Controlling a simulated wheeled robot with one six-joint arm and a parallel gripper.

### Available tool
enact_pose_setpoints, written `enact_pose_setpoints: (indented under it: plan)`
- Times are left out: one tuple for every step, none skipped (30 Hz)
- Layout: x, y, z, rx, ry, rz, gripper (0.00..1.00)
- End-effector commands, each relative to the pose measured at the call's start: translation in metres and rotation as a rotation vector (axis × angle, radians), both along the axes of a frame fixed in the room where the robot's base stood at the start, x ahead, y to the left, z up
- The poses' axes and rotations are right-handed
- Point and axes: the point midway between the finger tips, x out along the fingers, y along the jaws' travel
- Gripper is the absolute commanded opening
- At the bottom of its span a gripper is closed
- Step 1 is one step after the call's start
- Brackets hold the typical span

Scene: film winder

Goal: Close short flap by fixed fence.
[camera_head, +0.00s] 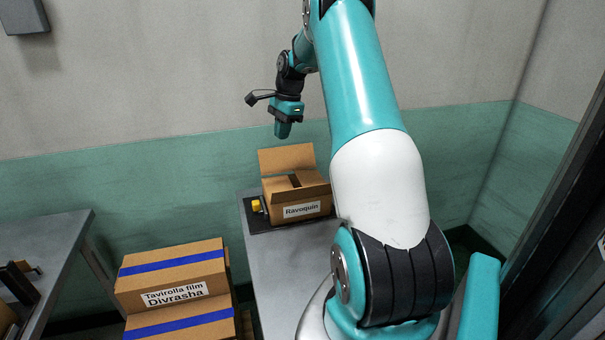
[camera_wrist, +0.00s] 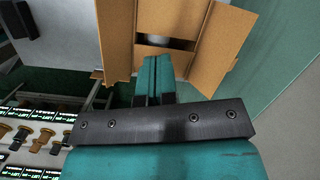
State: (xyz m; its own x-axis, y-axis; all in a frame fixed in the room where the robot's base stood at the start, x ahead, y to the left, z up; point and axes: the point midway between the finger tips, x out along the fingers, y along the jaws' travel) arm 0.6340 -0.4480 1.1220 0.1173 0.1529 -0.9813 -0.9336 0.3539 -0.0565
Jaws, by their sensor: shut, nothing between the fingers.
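The cardboard box labelled Ravoquin (camera_head: 300,210) stands on a grey table with its top partly open. One broad flap (camera_head: 286,159) stands up at its back, and another flap leans out over the labelled side. A dark gap shows between the flaps. In the wrist view the box's tan flaps (camera_wrist: 220,40) spread on both sides of a narrow opening with something pale inside. My gripper (camera_head: 283,134) points down above the back of the box, apart from it. Its fingers (camera_wrist: 156,62) are together and empty. I cannot make out the fixed fence clearly.
A yellow part (camera_head: 256,206) sits on a dark plate left of the box. A larger carton with blue tape (camera_head: 172,262) stands at lower left, near another grey table (camera_head: 45,240). The wall is behind the box. The grey table's front (camera_head: 285,265) is clear.

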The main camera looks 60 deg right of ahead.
Motion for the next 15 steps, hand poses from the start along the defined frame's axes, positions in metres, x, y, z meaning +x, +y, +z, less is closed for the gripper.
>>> enact_pose_setpoints:
  plan:
    - [-0.014,-0.032,-0.011,0.008,0.018,-0.115,0.0]
    - [-0.02,-0.045,-0.016,0.012,0.027,-0.171,0.0]
    - [-0.028,-0.059,-0.021,0.016,0.037,-0.232,0.0]
    - [-0.032,-0.067,-0.024,0.019,0.042,-0.266,0.0]
    - [-0.036,-0.073,-0.027,0.021,0.047,-0.296,0.0]
    - [-0.039,-0.079,-0.029,0.023,0.051,-0.322,0.0]
    - [-0.041,-0.082,-0.032,0.024,0.053,-0.335,0.0]
    - [-0.042,-0.083,-0.034,0.025,0.054,-0.345,0.0]
    - [-0.043,-0.084,-0.037,0.026,0.056,-0.35,0.0]
    - [-0.042,-0.083,-0.04,0.027,0.056,-0.35,0.0]
    - [-0.042,-0.083,-0.044,0.027,0.055,-0.349,0.0]
    - [-0.041,-0.081,-0.05,0.028,0.057,-0.348,0.0]
    - [-0.04,-0.08,-0.055,0.028,0.058,-0.347,0.0]
    - [-0.039,-0.079,-0.061,0.028,0.058,-0.346,0.0]
    - [-0.038,-0.078,-0.068,0.028,0.057,-0.347,0.0]
